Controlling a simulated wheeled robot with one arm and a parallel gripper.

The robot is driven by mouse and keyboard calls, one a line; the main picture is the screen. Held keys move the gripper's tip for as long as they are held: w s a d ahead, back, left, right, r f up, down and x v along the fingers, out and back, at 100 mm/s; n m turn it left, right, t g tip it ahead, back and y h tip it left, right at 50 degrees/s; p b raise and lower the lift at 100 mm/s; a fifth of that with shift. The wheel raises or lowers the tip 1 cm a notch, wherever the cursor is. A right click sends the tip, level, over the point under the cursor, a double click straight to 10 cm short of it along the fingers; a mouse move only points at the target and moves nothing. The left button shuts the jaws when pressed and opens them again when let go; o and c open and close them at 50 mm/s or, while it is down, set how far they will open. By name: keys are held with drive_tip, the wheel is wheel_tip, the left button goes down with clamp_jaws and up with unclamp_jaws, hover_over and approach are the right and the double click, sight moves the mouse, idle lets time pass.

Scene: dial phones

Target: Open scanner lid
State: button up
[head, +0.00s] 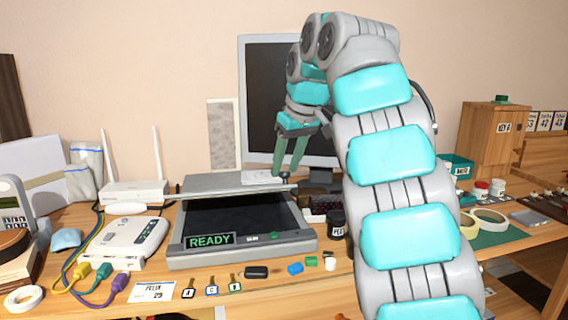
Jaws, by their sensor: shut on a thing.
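The grey scanner (180,250) stands on the desk with a green "READY" display (210,241) at its front left. Its lid (220,184) is partly raised, lifted at the front and standing over the back of the bed, so the dark glass (235,214) shows. My gripper (286,172) comes down from above at the lid's right end. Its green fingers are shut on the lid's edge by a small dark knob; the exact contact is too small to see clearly.
A monitor (262,100) stands behind the scanner. A white router (135,192) and a white box with cables (125,238) are at left. A dark jar (337,224) stands close right of the scanner. My arm hides part of the right side.

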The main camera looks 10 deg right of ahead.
drive_tip(key=o, duration=0.3)
drive_tip(key=shift+s+a+r, duration=0.1)
drive_tip(key=shift+a+r, duration=0.05)
drive_tip(key=shift+r, duration=0.15)
drive_tip(key=shift+s+r, duration=0.1)
drive_tip(key=shift+r, duration=0.25)
idle(0.4)
drive_tip(key=shift+s+d+f, duration=0.15)
drive_tip(key=shift+s+d, duration=0.15)
drive_tip(key=shift+s, duration=0.05)
drive_tip(key=s+d, duration=0.1)
drive_tip(key=s, duration=0.2)
drive_tip(key=s+d+b, duration=0.1)
drive_tip(key=s+d, duration=0.1)
drive_tip(key=s, duration=0.2)
drive_tip(key=s+d+b, duration=0.1)
drive_tip(key=s, duration=0.2)
drive_tip(key=shift+s+d, duration=0.2)
drive_tip(key=shift+s, duration=0.1)
